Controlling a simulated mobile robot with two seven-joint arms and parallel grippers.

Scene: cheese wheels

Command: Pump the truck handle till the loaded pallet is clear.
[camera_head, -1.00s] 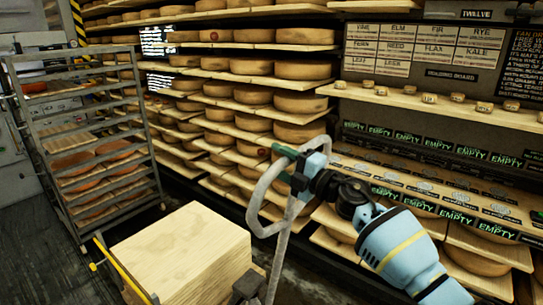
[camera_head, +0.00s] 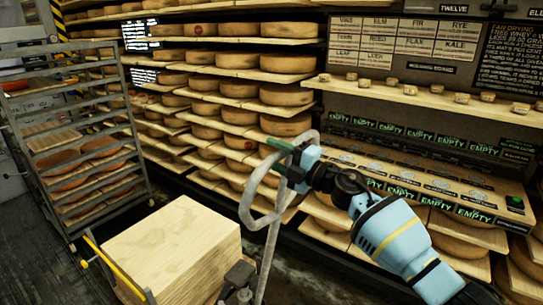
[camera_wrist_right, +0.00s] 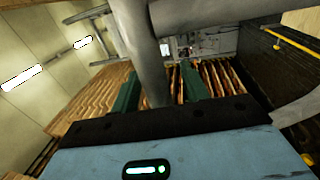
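The grey looped truck handle (camera_head: 246,205) rises on a slanted shaft (camera_head: 268,262) from a dark pump body (camera_head: 238,280). My right gripper (camera_head: 282,156) is at the upper right of the loop. In the right wrist view its green fingers (camera_wrist_right: 158,85) stand on either side of the grey handle bar (camera_wrist_right: 148,50), with a narrow gap showing beside the right finger. A pale wooden block-shaped load (camera_head: 172,245) stands left of the handle. The pallet and forks under it are out of sight, so clearance cannot be told. My left gripper is not in view.
A metal rack (camera_head: 75,150) with trays stands at the left. Shelves of cheese wheels (camera_head: 240,88) line the back, and a ledge with small pieces (camera_head: 410,92) is at right. A yellow bar (camera_head: 112,265) runs along the load's left side. Dark floor shows between load and shelves.

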